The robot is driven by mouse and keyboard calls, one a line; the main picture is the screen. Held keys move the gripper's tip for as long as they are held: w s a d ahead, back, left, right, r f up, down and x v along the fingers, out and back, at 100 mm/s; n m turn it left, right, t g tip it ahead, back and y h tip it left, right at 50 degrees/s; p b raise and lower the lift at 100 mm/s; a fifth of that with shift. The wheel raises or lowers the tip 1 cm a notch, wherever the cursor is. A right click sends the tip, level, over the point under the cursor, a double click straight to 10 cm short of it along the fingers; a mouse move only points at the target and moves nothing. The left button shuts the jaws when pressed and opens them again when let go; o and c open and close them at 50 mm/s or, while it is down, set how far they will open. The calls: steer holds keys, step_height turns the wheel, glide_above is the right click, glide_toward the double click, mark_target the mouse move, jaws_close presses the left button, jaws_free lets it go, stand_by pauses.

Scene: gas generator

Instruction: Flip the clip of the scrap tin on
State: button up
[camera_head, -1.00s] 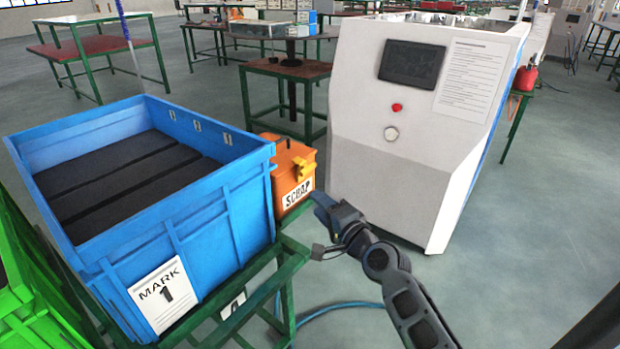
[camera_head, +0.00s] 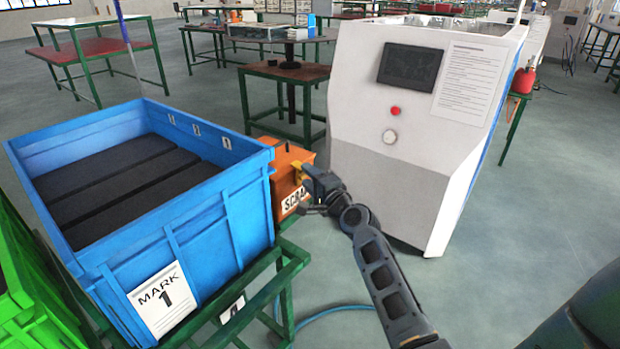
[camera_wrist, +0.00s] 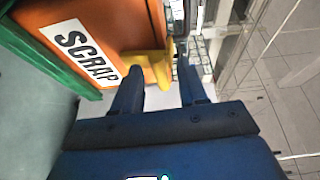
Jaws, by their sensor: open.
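The orange scrap tin (camera_head: 284,172) stands beside the blue crate, with a white SCRAP label on its side. Its yellow clip (camera_head: 298,169) is on the side facing my arm. In the wrist view the tin (camera_wrist: 115,30) fills the upper left, and the yellow clip (camera_wrist: 150,65) lies just ahead of my fingertips. My gripper (camera_head: 310,180) is at the tin's right side, close to the clip. Whether a finger touches the clip I cannot tell.
The blue crate (camera_head: 205,235) marked MARK 1 stands left of the tin on a green frame (camera_head: 285,280). A large white machine (camera_head: 385,165) stands close on the right. Clear floor (camera_head: 480,280) lies at the lower right.

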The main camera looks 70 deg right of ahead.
jaws_close()
stand_by(0.3)
steer(key=r+g+p, duration=0.1)
steer(key=p, duration=0.4)
steer(key=shift+w+r+y, duration=0.1)
steer(key=shift+w+y, duration=0.1)
steer(key=shift+y, duration=0.1)
steer(key=p, duration=0.2)
steer(key=shift+w+p, duration=0.1)
steer(key=shift+p, duration=0.2)
steer(key=shift+d+n+g+y+p, duration=0.1)
steer(key=shift+n+g+y+p, duration=0.2)
steer(key=shift+p, duration=0.4)
steer(key=shift+w, duration=0.1)
